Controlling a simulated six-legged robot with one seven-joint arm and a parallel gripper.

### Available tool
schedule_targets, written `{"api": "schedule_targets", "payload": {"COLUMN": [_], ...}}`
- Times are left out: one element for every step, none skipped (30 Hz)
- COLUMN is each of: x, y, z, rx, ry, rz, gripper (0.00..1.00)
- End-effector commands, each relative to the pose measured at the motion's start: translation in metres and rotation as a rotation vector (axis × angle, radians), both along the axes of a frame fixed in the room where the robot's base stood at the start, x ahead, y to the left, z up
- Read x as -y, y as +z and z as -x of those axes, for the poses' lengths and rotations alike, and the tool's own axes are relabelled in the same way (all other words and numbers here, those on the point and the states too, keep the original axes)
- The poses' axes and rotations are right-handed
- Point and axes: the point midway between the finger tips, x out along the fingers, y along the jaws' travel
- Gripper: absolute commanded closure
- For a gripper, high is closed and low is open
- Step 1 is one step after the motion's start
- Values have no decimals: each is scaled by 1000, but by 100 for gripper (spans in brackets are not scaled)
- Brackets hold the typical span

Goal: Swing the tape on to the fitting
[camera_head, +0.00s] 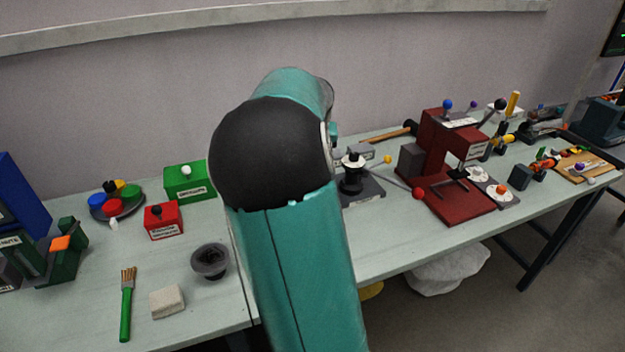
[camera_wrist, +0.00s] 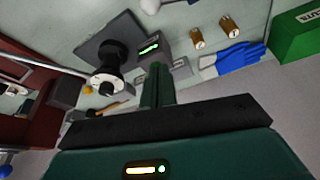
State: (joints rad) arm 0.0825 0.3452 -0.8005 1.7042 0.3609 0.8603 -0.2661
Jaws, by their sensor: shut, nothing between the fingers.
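My gripper (camera_wrist: 157,70) is in the wrist view, its green fingers together with nothing between them. In the head view my arm hides it. A black post fixture with a white top (camera_wrist: 108,83) stands on a dark plate (camera_wrist: 92,47), left of the fingers and apart from them. The fixture also shows in the head view (camera_head: 352,178), just right of my arm. A dark block with a lit green display (camera_wrist: 152,46) is beside it. Two brass-coloured cylinders (camera_wrist: 197,38) lie right of the block. I cannot tell which part is the tape or which is the fitting.
A red press (camera_head: 445,165) stands right of the fixture, a red-knobbed lever (camera_head: 418,192) between them. A blue glove (camera_wrist: 238,58) and a green box (camera_wrist: 300,35) are at the wrist view's right. A black cup (camera_head: 210,262), brush (camera_head: 127,305) and pale block (camera_head: 167,302) lie left of my arm.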

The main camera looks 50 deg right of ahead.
Motion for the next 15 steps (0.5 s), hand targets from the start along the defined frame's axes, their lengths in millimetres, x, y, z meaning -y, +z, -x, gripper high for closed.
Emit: {"api": "schedule_targets", "payload": {"x": [1,1,2,3,4,6,7,9,10,12,13,15,16,17,19], "y": [-4,-6,-10,-14,-19,-25,-30,-36,-43,-49,-54,-60,-65,-70,-76], "z": [-1,-1,-2,-3,-4,-5,-7,-9,-11,-12,-13,-15,-16,-18,-19], "rx": [-2,-2,-3,-3,-4,-5,-5,-5,-6,-5,-5,-5,-5,-4,-5], "ry": [0,0,-1,-2,-2,-2,-3,-2,-1,-2,-2,-2,-2,-3,-1], "rz": [-1,-1,0,-1,-2,-2,-2,-2,-1,-2,-2,-1,-1,-2,-1], "gripper": [100,100,100,100,100,100,100,100,100,100,100,100,100,100,100]}}
